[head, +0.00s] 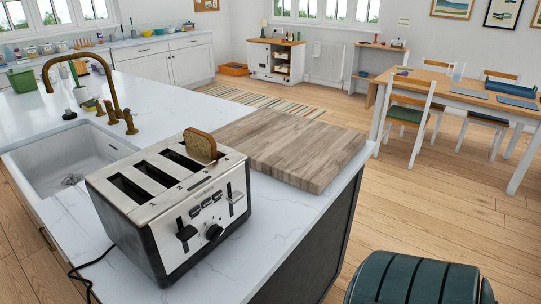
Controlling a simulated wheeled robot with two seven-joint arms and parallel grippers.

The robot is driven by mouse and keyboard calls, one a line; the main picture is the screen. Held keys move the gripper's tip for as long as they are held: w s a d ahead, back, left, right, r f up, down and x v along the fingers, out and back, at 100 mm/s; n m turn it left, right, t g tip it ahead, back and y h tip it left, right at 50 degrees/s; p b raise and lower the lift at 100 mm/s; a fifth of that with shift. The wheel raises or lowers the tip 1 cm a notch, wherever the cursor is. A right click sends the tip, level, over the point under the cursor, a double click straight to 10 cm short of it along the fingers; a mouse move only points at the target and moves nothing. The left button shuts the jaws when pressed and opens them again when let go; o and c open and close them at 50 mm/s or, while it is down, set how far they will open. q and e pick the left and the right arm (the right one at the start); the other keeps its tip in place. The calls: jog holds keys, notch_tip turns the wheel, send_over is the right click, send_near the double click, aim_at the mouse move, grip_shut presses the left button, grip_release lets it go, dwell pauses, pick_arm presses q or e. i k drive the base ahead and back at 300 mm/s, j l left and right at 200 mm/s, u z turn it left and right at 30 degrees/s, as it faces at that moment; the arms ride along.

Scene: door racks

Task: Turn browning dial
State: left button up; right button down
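A steel and black four-slot toaster (170,205) stands on the white marble counter. Its front faces toward the lower right. Small buttons (206,203) are above the dial. A slice of bread (200,145) sticks up out of the far right slot; the other slots look empty. The dial's marking is too small to read. Neither of my grippers is in the head view.
A wooden cutting board (290,147) lies behind and right of the toaster. A white sink (75,160) with a brass faucet (115,105) is to the left. The counter (265,225) is bare right of the toaster. A dark green rounded object (415,280) is at the bottom right.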

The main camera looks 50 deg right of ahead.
aim_at(212, 233)
jog(key=k+l, duration=0.1)
jog(key=l, duration=0.75)
jog(key=k+l, duration=0.15)
jog(key=l, duration=0.25)
jog(key=k+l, duration=0.1)
jog(key=l, duration=0.3)
